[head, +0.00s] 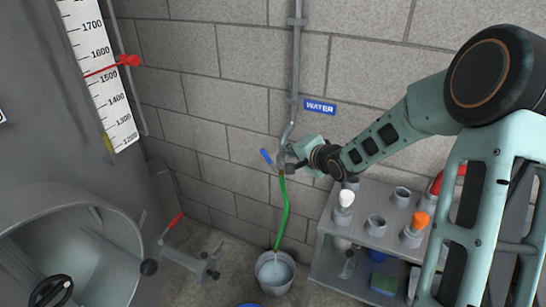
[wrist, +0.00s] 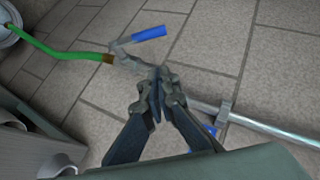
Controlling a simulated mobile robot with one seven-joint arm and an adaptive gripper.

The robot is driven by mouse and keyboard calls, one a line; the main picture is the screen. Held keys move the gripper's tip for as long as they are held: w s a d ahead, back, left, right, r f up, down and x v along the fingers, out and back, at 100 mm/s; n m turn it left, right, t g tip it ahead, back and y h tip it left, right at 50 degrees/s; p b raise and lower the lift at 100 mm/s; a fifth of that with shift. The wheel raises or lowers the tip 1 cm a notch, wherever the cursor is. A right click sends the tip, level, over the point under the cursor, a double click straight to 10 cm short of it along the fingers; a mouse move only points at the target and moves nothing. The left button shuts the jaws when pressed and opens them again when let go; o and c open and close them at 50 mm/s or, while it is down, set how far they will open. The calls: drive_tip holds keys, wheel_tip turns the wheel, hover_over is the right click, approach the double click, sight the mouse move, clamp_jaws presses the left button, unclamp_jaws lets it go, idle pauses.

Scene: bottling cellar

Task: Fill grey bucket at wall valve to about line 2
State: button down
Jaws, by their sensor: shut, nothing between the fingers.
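The grey bucket (head: 275,275) stands upright on the floor by the wall. Its inside looks pale and bluish, like water; its lines cannot be read. A green hose (head: 284,212) runs from the wall valve (head: 283,168) down into the bucket. The valve's blue lever (head: 266,157) sticks out to the left, at an angle to the pipe. My gripper (head: 291,160) is at the valve, shut and empty. In the wrist view its fingertips (wrist: 160,78) are together in front of the pipe, apart from the blue lever (wrist: 149,33); contact with the pipe cannot be told.
A blue WATER sign (head: 320,107) is on the wall beside the pipe (head: 295,60). A grey shelf (head: 345,268) with bottles and cups stands right of the bucket. A steel tank (head: 75,235) with an open hatch and a red-handled valve (head: 177,218) is at left.

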drive_tip(key=w+a+f+b, duration=0.1)
drive_tip(key=w+a+f, duration=0.2)
drive_tip(key=a+f, duration=0.1)
drive_tip(key=shift+a, duration=0.45)
